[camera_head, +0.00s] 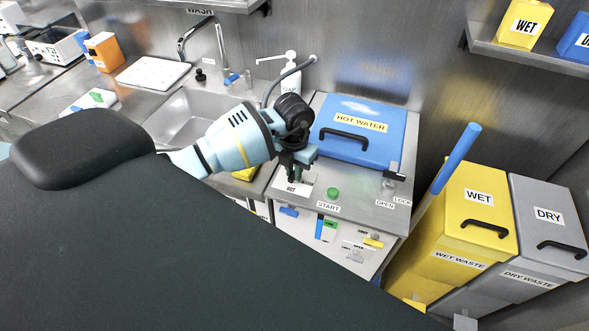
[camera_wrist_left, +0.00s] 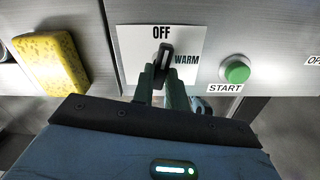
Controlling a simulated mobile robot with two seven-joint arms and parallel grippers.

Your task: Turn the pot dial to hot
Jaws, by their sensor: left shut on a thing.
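The pot dial (camera_wrist_left: 165,58) is a small black knob on a white label plate, with OFF above it and WARM to its right in the left wrist view. The knob stands nearly upright towards OFF, leaning slightly right. My left gripper (camera_wrist_left: 164,82) is shut on the knob, with its dark green fingers on either side. In the head view my left gripper (camera_head: 296,174) reaches down to the front left of the hot water pot's counter and hides the knob. The plate's HOT word (camera_head: 291,189) shows just below it. My right gripper is not in view.
The blue HOT WATER lid (camera_head: 375,145) lies behind the dial. A green START button (camera_wrist_left: 237,72) sits to the dial's right, and a lock lever (camera_head: 392,178) farther right. A yellow sponge (camera_wrist_left: 50,65) lies left. The sink (camera_head: 190,120) and waste bins (camera_head: 470,220) flank the counter.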

